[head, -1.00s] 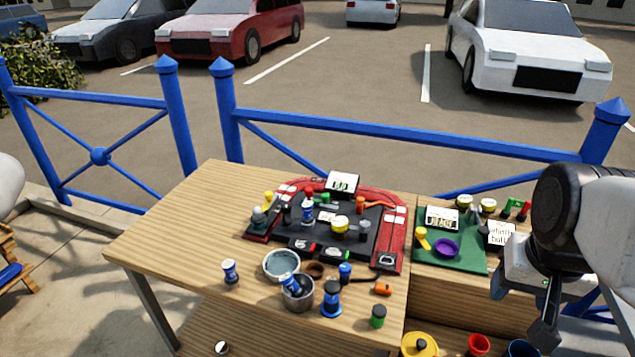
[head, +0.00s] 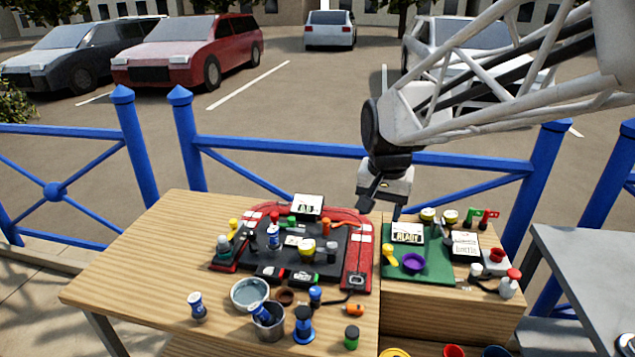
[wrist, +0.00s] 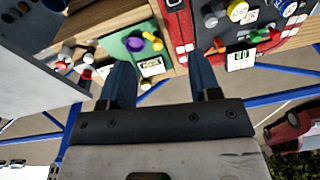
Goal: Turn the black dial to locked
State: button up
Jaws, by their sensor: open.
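My gripper (head: 383,207) is in the air above the back edge of the table, near the gap between the red-edged board (head: 357,262) and the green mat (head: 432,270). In the wrist view my gripper (wrist: 160,62) is open, with two dark blue fingers apart and nothing between them. A small black square piece with a pale mark (head: 356,281) sits at the board's front right corner. I cannot tell whether it is the black dial or where it points. No label reading locked is legible. My gripper is apart from everything on the board.
Several small coloured pegs and knobs crowd the board. A purple bowl (head: 412,263) and a sign (head: 408,233) stand on the green mat. A metal cup (head: 268,320) and a grey bowl (head: 250,293) stand in front. A blue railing (head: 300,150) runs behind. The table's left side is clear.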

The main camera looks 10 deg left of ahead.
jog(key=w+a+f, duration=0.3)
jog(key=w+a, duration=0.2)
jog(key=a, duration=0.4)
jog(key=w+a+f, duration=0.2)
jog(key=w+a, duration=0.2)
jog(key=a, duration=0.4)
jog(key=m+g, duration=0.1)
send_over(251, 232)
notch_tip(251, 232, down, 8)
jog(key=shift+f, duration=0.1)
jog(key=shift+f, duration=3.75)
jog(key=c, duration=0.9)
